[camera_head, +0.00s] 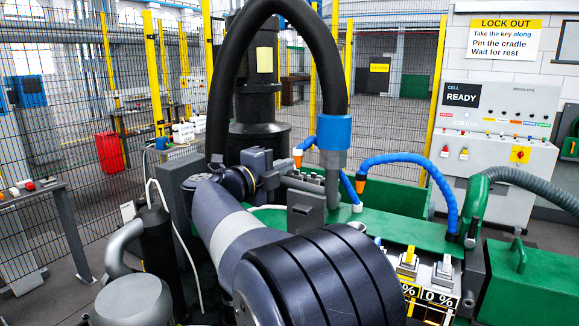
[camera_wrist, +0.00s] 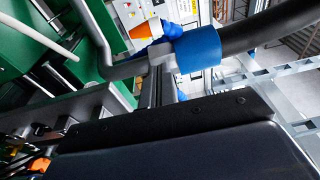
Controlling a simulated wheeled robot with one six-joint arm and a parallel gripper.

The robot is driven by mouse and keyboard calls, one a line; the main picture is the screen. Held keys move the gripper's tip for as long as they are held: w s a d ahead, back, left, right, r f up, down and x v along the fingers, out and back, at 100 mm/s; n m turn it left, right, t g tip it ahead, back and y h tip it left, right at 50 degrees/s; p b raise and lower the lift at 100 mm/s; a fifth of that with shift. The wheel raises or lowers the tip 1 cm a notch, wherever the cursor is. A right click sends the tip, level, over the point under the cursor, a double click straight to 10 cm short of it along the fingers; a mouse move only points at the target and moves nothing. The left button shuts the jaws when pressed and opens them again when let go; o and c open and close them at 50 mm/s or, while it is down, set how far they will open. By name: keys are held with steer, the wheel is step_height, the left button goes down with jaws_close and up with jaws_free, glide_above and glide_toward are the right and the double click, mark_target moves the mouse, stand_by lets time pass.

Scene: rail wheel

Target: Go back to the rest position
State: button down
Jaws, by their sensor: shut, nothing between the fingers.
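My arm crosses the head view from the lower middle, with its large black ribbed link nearest the camera. It bends at a grey elbow on the left and runs back towards the middle. My gripper (camera_head: 277,172) is small there, beside the green bench and left of the blue-collared pipe. It is shut and empty; its fingertips are hard to make out. In the wrist view a broad dark surface fills the bottom, and the blue collar (camera_wrist: 198,50) on the pipe is close above it. The collar also shows in the head view (camera_head: 333,133).
A black hose (camera_head: 222,90) arches over my wrist. The green bench (camera_head: 390,228) carries blue hoses (camera_head: 440,180) and percent-marked blocks (camera_head: 440,297). A control panel (camera_head: 495,130) reads READY under a LOCK OUT sign (camera_head: 505,38). Mesh fencing (camera_head: 60,130) closes the back and left.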

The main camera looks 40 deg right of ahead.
steer(key=b+v, duration=0.1)
steer(key=v, duration=0.6)
